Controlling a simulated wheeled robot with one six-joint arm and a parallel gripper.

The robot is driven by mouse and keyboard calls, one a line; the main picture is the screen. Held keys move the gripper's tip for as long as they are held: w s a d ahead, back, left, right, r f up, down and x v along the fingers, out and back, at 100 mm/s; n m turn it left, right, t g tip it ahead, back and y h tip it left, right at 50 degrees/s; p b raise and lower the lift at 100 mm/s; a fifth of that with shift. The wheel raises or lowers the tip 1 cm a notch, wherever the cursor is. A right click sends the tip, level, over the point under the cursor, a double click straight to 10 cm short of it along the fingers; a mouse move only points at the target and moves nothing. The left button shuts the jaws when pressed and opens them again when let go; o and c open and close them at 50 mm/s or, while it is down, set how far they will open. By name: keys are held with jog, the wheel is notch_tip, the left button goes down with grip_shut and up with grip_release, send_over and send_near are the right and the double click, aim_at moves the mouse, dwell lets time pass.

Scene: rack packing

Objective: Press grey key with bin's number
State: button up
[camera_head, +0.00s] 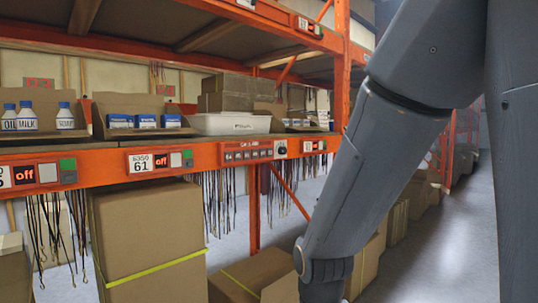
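An orange shelf beam (215,155) carries small panels. One panel has a white label reading 61 (140,163), a red "off" display (162,160), a pale key (176,159), a green key (187,153) and a dark grey key (188,163). The panel at the far left is cut by the edge; it has an "off" display (23,175), a pale key (47,172), a green key (67,163) and a dark grey key (69,177). Open cardboard bins stand above, one with blue boxes (145,121). My gripper is not in view; my arm fills the right.
Bottles (27,117) stand in the left bin, and a white bin (233,124) stands right of the blue boxes. A longer panel (248,152) is farther along. Cords (52,235) hang below. Large cardboard boxes (145,235) stand underneath. The aisle floor (440,250) at right is clear.

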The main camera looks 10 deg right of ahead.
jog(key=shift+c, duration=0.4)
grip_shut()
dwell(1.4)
